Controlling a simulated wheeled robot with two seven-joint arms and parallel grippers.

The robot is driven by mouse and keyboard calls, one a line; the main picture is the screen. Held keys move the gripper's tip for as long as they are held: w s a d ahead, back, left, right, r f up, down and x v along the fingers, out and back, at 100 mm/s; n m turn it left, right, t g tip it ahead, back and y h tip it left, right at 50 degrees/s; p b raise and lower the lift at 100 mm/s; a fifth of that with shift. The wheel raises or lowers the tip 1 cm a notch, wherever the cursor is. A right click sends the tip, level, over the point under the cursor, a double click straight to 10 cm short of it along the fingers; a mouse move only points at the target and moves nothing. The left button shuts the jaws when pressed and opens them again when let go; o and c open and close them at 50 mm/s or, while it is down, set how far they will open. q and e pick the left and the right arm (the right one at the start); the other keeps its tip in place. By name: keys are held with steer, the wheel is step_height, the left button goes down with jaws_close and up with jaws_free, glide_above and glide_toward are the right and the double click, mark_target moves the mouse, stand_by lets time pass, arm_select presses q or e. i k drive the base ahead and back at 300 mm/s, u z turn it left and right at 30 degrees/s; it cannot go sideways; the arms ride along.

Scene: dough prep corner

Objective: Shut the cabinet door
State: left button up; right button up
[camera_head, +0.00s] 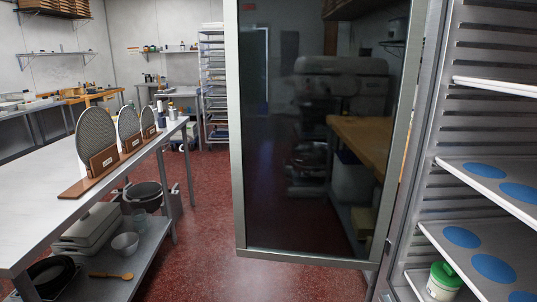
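The cabinet door (315,130) is a dark glass panel in a grey metal frame. It stands open, swung out toward the middle of the view, with its hinge side at the right next to the cabinet. The cabinet (408,200) is at the right edge. Its inside shows shelves with blue round pieces and slotted side walls. Neither of my grippers shows in the head view, so their states and positions are hidden.
A green-and-white tub (443,282) sits low in the cabinet. Red floor (205,240) is clear between table and door. A tray rack (214,85) stands behind.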

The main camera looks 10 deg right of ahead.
mark_target(321, 93)
steer(key=u, duration=1.2)
steer(key=i, duration=1.3)
steer(key=z, duration=1.7)
